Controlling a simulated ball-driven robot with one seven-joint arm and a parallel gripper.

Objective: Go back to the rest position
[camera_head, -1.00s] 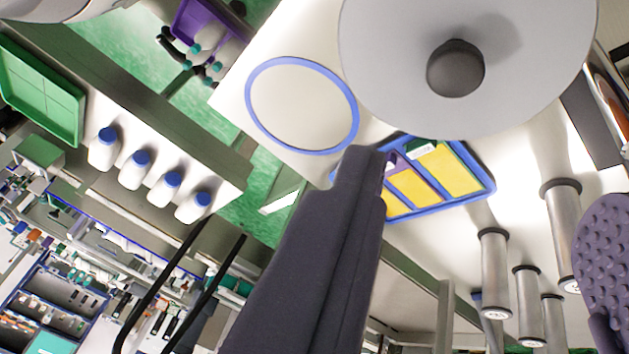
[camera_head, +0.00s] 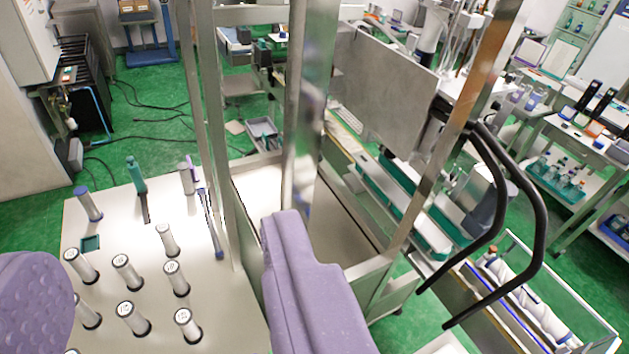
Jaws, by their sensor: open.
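My gripper (camera_head: 160,250) is open and empty. One smooth purple finger rises from the bottom centre, and a bumpy purple pad shows at the lower left edge. A wide gap lies between them, with the white table (camera_head: 215,300) seen below. Nothing is held. My gripper hangs in front of the metal frame (camera_head: 300,130), and I cannot tell how far apart they are. No mark for the rest position shows.
Several upright silver cylinders (camera_head: 127,272) stand on the white table at the lower left. Black curved handles (camera_head: 520,210) stick out at the right.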

